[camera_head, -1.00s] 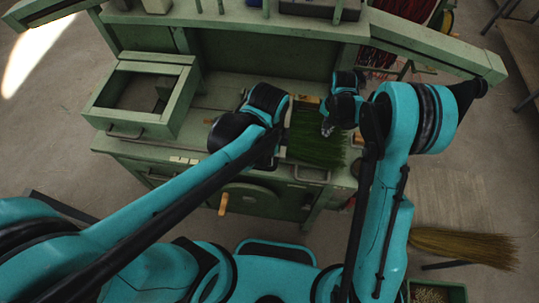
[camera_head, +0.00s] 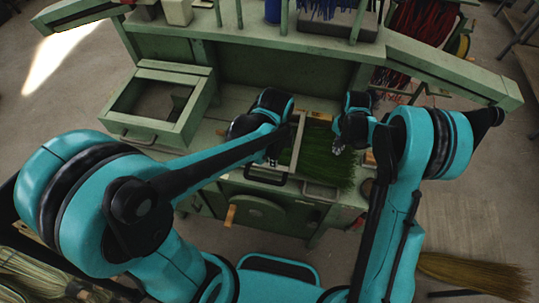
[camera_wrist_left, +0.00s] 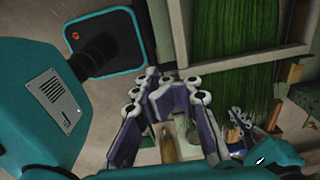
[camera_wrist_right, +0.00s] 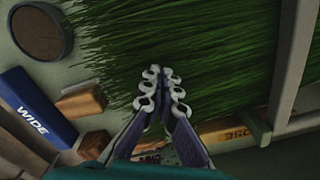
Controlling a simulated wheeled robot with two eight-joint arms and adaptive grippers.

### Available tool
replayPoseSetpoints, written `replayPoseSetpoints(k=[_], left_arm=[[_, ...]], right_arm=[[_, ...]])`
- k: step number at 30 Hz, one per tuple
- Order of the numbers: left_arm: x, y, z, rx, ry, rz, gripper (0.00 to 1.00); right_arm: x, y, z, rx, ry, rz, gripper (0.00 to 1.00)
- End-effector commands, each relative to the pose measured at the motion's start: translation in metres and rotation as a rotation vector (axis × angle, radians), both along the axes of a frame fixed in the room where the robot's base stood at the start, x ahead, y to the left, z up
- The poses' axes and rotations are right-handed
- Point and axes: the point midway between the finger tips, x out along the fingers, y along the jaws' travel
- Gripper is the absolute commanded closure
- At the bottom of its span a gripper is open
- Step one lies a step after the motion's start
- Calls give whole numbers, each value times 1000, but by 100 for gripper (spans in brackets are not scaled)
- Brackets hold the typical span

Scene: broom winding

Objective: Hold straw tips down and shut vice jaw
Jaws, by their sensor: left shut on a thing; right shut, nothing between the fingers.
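A bundle of green straw (camera_head: 325,160) lies across the bench front, and its tips fan out in the right wrist view (camera_wrist_right: 190,50). A pale vice jaw bar (camera_head: 297,145) crosses its left side; the jaw's frame also shows in the left wrist view (camera_wrist_left: 250,60). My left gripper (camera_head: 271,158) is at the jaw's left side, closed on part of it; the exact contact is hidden. Its fingers (camera_wrist_left: 168,92) show beside the bar. My right gripper (camera_head: 337,148) is shut and empty over the straw, its fingertips (camera_wrist_right: 160,88) at the straw; whether they press on it is unclear.
A blue block marked WIDE (camera_wrist_right: 35,108), a wooden block (camera_wrist_right: 80,103) and a round dark dish (camera_wrist_right: 40,32) lie close to my right gripper. An open green box (camera_head: 160,100) stands at left. A wooden-handled crank (camera_head: 230,215) sticks out below the bench.

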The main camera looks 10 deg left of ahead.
Motion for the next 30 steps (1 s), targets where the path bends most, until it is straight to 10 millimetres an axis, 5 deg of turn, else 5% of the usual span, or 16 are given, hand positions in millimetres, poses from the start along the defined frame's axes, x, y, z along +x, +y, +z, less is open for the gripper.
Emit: replayPoseSetpoints(k=[9, 21, 30], left_arm=[[39, 30, -39, -1, 20, 2, 100], [41, 31, -77, -1, 21, 1, 100], [40, 31, -85, -1, 21, 1, 100]], right_arm=[[-1, 0, -3, 0, 2, 1, 100], [-1, 0, -3, 1, 3, 1, 100], [-2, 0, -3, 1, 3, 1, 100]])
